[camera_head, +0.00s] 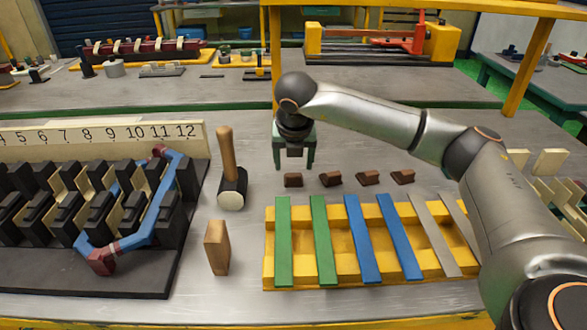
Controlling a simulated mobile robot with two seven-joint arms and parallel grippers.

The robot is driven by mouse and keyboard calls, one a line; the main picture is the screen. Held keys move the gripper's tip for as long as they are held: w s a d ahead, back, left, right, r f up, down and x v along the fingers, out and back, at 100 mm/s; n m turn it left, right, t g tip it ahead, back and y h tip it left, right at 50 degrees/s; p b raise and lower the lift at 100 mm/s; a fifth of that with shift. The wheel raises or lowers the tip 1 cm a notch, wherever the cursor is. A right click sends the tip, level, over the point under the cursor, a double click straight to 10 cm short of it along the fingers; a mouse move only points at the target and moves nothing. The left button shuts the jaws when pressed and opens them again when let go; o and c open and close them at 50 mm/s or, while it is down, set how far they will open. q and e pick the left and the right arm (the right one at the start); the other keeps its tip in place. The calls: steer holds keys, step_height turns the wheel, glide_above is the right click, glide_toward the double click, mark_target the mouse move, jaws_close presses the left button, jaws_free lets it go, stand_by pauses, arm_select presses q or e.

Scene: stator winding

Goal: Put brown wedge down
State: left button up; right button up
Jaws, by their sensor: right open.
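Several small dark brown wedges lie in a row on the grey bench, behind the yellow tray. The leftmost brown wedge (293,180) lies just below my right gripper (294,160). Other brown wedges follow to its right: the second (330,179), the third (368,178) and the rightmost (402,177). My right gripper points down and is open, with nothing seen between its fingers. It appears to be a little above or behind the leftmost wedge; the exact gap is hard to tell. My left gripper is not in view.
The yellow tray (268,262) bears green, blue and grey strips in front of the wedges. A mallet (227,155) and a wooden block (217,248) stand to the left. Farther left is the numbered stator fixture (90,285) with a blue coil (148,238).

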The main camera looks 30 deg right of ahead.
steer(key=v, duration=0.8)
steer(key=shift+s+a, duration=0.1)
